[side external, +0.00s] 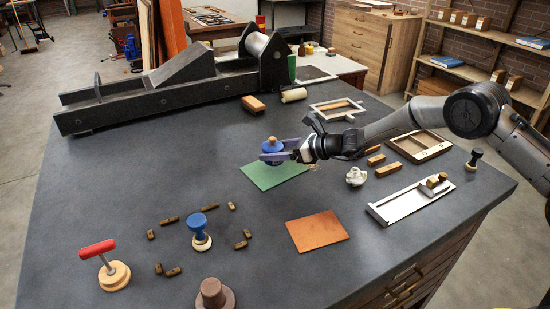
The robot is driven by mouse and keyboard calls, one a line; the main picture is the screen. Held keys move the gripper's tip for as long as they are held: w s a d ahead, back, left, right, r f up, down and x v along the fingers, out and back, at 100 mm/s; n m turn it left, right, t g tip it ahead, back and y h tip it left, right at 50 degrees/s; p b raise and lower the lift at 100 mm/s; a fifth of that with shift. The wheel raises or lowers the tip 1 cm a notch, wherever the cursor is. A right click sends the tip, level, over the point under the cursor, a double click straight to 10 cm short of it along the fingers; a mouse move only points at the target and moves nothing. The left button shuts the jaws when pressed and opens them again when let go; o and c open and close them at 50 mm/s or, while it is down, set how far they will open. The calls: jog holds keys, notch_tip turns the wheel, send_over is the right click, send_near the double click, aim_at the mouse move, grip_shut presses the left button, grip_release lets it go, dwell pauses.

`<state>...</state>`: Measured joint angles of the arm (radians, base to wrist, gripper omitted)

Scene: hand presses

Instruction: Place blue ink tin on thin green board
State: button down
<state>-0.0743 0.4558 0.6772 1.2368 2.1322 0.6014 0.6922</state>
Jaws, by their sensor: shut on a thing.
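My gripper (277,156) is shut on the blue ink tin (271,144), a small blue round tin with a tan knob on top. The gripper reaches in from the right and holds the tin over the back part of the thin green board (272,176). The board lies flat on the dark table. From this view I cannot tell whether the tin touches the board or hangs above it; its lower part is partly hidden by the finger.
An orange board (317,231) lies in front. A blue-topped stamp (199,230) with several small brass blocks around it, a red-handled tool (105,262) and a brown knob (212,293) stand at the front left. A long dark press (170,90) fills the back left. The left middle table is clear.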

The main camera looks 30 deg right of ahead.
jog(key=shift+f, duration=1.1)
jog(key=shift+f, duration=0.15)
jog(key=shift+c, duration=0.2)
grip_release()
jog(key=shift+f, duration=0.1)
jog(key=shift+r, duration=0.25)
jog(key=v, duration=1.2)
jog(key=shift+s, duration=0.1)
